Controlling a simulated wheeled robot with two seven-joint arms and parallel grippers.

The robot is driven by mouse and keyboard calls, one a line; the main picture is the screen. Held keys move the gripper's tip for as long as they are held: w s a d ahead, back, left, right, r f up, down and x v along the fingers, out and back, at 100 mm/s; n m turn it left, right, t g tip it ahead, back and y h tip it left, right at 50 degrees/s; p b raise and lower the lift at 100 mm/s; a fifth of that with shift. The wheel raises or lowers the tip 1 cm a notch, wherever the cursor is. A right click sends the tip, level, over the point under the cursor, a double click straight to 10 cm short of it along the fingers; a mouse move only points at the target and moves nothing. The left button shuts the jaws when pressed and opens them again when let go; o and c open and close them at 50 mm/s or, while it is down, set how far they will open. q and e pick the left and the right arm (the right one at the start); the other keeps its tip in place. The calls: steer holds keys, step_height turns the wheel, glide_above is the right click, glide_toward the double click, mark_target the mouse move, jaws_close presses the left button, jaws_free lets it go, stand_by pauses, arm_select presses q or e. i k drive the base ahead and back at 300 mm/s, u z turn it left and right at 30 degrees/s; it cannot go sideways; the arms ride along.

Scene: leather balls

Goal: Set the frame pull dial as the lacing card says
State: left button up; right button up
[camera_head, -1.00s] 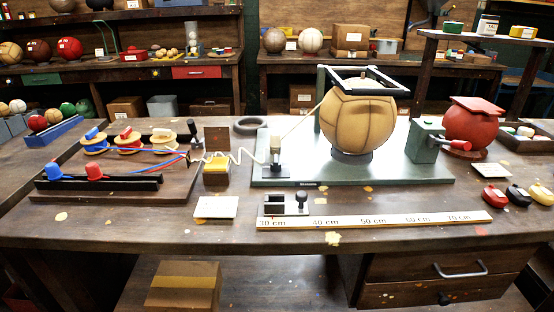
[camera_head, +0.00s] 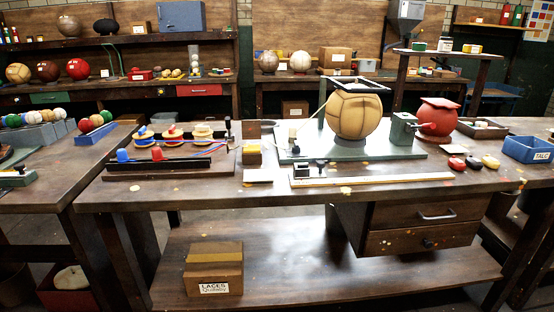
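A tan panelled ball (camera_head: 353,115) sits under a dark square frame (camera_head: 356,82) on a green base plate (camera_head: 290,154) on the workbench. A green box (camera_head: 403,129) stands at the plate's right side. A small device with a black knob (camera_head: 320,165) lies in front of the plate. I cannot make out which part is the frame pull dial, nor any setting on it. Neither of my grippers is in view.
A pale ruler (camera_head: 390,180) lies along the bench's front edge. A lacing board (camera_head: 195,165) with coloured spools is on the left. A red ball (camera_head: 437,118), a blue talc tray (camera_head: 527,150) and several coloured discs are on the right. Drawers (camera_head: 420,215) hang below; a laces box (camera_head: 213,268) sits on the lower shelf.

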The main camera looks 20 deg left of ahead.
mark_target(295, 148)
steer(key=u, duration=0.8)
steer(key=i, duration=0.6)
steer(key=u, duration=0.4)
